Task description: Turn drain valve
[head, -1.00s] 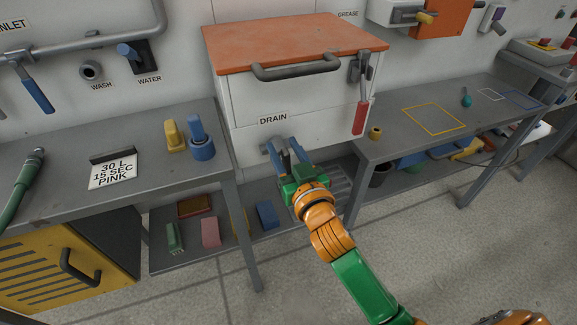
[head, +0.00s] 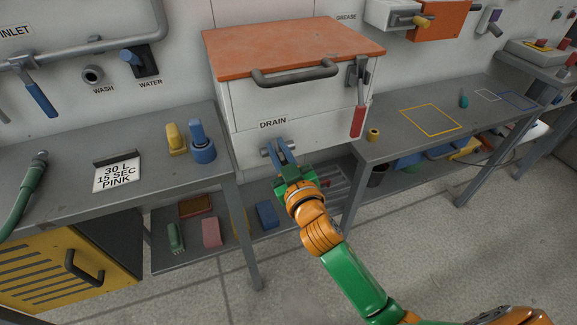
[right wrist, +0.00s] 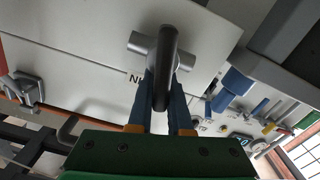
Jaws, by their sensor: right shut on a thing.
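The drain valve (head: 267,150) sits on the white cabinet's front, just under the DRAIN label (head: 273,123). In the right wrist view it is a grey cylinder (right wrist: 140,42) with a dark bar handle (right wrist: 169,50). My right gripper (head: 283,152) reaches it from below and in front. Its blue fingers (right wrist: 163,92) lie on either side of the dark handle and are shut on it. In the head view the fingers hide much of the handle. My left gripper does not show.
The white cabinet has an orange lid (head: 290,45) and a red-handled lever (head: 358,118) on its right. Grey benches stand left (head: 60,190) and right (head: 390,148) of it. A low shelf with blocks and a grate lies below the valve.

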